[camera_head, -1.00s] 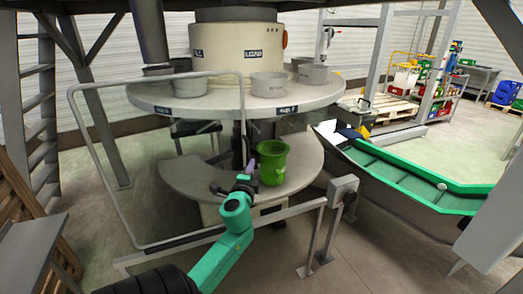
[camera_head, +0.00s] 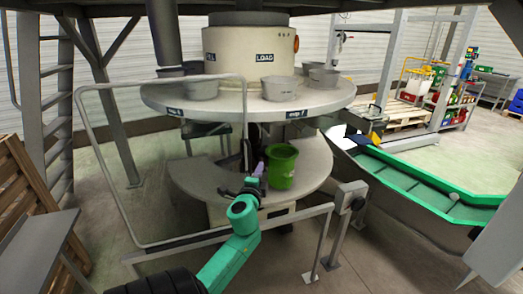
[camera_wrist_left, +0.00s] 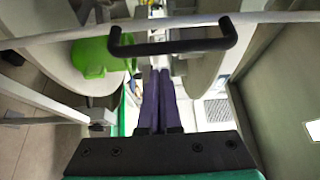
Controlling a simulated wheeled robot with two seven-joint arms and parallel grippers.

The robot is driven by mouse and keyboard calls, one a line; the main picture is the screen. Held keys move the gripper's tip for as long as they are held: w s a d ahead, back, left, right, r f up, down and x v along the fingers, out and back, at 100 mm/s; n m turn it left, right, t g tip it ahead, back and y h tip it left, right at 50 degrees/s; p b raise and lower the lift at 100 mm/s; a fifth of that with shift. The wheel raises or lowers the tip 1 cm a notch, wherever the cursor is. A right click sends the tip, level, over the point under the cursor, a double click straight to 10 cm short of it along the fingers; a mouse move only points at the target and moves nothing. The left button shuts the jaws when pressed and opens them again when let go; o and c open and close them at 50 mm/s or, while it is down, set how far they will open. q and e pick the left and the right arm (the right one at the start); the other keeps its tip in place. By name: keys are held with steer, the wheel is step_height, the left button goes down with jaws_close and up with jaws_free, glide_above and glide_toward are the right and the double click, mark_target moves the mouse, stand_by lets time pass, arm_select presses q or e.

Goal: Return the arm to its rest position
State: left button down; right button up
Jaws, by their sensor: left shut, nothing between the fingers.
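My left arm is teal and comes in from the bottom left of the head view. The bucket stands upright on the grey lower shelf (camera_head: 318,165). My right gripper is not in view.
A metal guard rail (camera_head: 245,110) stands around the near left side of the shelf. A round upper table (camera_head: 240,105) holds several grey pots. A green conveyor (camera_head: 420,185) is at the right, with a grey post (camera_head: 345,205) before it. A ladder stands at left.

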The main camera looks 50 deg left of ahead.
arm_select(q)
steer(key=w+d+b+v, duration=0.1)
steer(key=b+v, duration=0.1)
steer(key=v, duration=0.8)
steer(key=s+d+f+n+g+h, duration=0.1)
steer(key=d+f+n+g+h, duration=0.25)
steer(key=f, duration=1.55)
steer(key=d+f+g+h, duration=0.2)
steer(key=d+f+h, duration=0.4)
steer(key=f, duration=1.4)
steer(key=s+d+f+n+g+h, duration=0.1)
steer(key=s+d+f+g, duration=0.1)
steer(key=s+d+f, duration=0.2)
steer(key=s+d+f+n+g, duration=0.1)
steer(key=s+d+f, duration=0.3)
steer(key=s+f, duration=0.5)
steer(key=s+d+f+n+g+h, duration=0.1)
steer(key=s+d+f+g, duration=0.2)
steer(key=s, duration=0.8)
step_height(320, 180, down, 4)
steer(key=shift+s+d+r+g+h, duration=0.15)
steer(key=shift+s+d+g+h, duration=0.25)
steer(key=shift+d, duration=0.7)
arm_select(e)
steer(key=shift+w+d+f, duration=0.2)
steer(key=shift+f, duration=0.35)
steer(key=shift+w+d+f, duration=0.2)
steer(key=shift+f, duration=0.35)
